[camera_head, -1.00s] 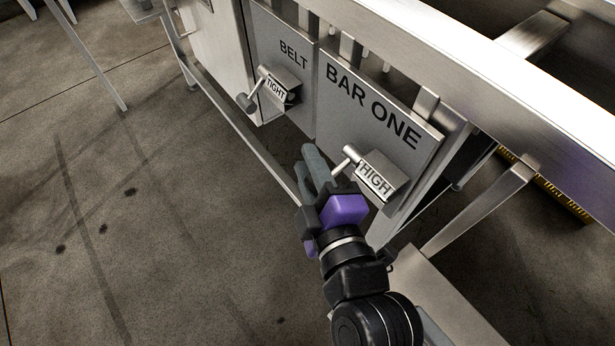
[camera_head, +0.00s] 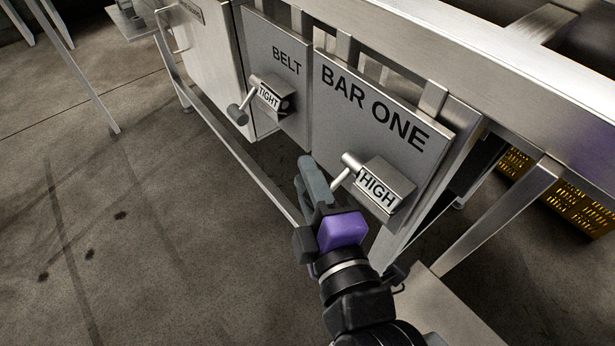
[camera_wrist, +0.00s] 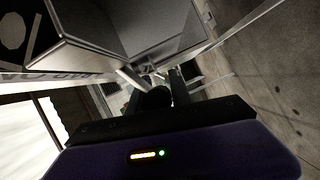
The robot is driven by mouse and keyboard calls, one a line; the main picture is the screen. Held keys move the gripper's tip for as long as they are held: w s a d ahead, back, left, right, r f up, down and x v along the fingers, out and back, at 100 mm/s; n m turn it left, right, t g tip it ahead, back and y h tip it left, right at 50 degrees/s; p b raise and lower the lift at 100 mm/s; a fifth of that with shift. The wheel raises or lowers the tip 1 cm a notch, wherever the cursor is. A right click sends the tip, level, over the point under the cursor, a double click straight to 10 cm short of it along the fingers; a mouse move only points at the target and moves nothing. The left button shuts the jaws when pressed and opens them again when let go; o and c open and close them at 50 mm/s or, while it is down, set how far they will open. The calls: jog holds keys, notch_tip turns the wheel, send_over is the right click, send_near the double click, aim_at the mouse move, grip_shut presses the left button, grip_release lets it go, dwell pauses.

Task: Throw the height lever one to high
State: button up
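The BAR ONE panel (camera_head: 335,125) carries a metal box labelled HIGH (camera_head: 378,187). Its lever (camera_head: 343,178) sticks out from the box's upper left corner and slopes down and left toward my gripper (camera_head: 307,178). The lever's outer end is hidden behind my grey fingers in the head view. In the wrist view the lever rod (camera_wrist: 132,78) runs to a dark rounded shape (camera_wrist: 156,98) beside a finger, probably the knob. My fingers are at the lever's end; whether they are closed on it I cannot tell.
The BELT panel (camera_head: 290,65) with its TIGHT lever (camera_head: 241,110) is to the left. A steel beam (camera_head: 470,75) runs above the panels. A yellow crate (camera_head: 575,200) lies under the frame at right. Open floor is at left.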

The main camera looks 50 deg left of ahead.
jog(key=o, duration=0.4)
jog(key=shift+w+f, duration=0.1)
jog(key=shift+f, duration=0.05)
jog(key=o, duration=0.5)
notch_tip(320, 180, up, 19)
jog(key=p, duration=0.6)
jog(key=shift+p, duration=0.3)
jog(key=shift+d+r, duration=0.1)
jog(key=shift+r, duration=0.55)
jog(key=c, duration=0.5)
jog(key=shift+r, duration=0.15)
jog(key=shift+f, duration=0.25)
